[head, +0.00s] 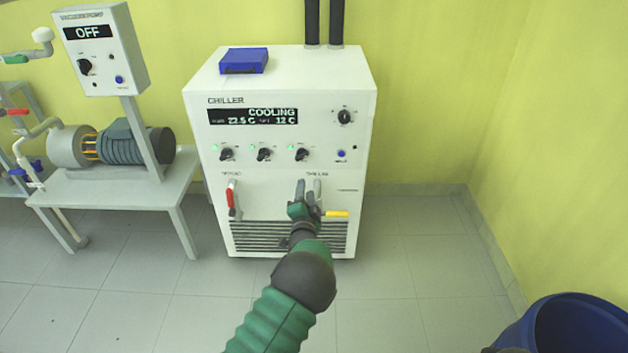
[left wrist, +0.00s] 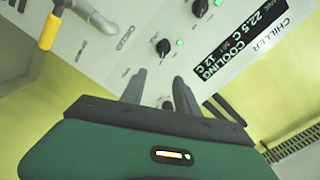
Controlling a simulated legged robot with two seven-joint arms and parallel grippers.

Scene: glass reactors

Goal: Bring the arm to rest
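My left arm reaches up from the bottom of the head view. Its left gripper (head: 308,187) is in front of the white chiller (head: 358,110), below the row of knobs and beside a yellow-handled valve (head: 337,213). In the left wrist view the two grey fingers of the left gripper (left wrist: 159,80) stand apart with nothing between them, pointing at the chiller's front panel. The yellow handle (left wrist: 49,32) shows at the upper left there, clear of the fingers. My right gripper is not in view.
The chiller display (head: 252,116) reads COOLING. A red-handled valve (head: 231,198) is on its lower left and a blue box (head: 244,60) on top. A bench (head: 120,190) with a pump (head: 130,145) and an OFF control box (head: 105,50) stands left. A blue bin (head: 530,325) is lower right.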

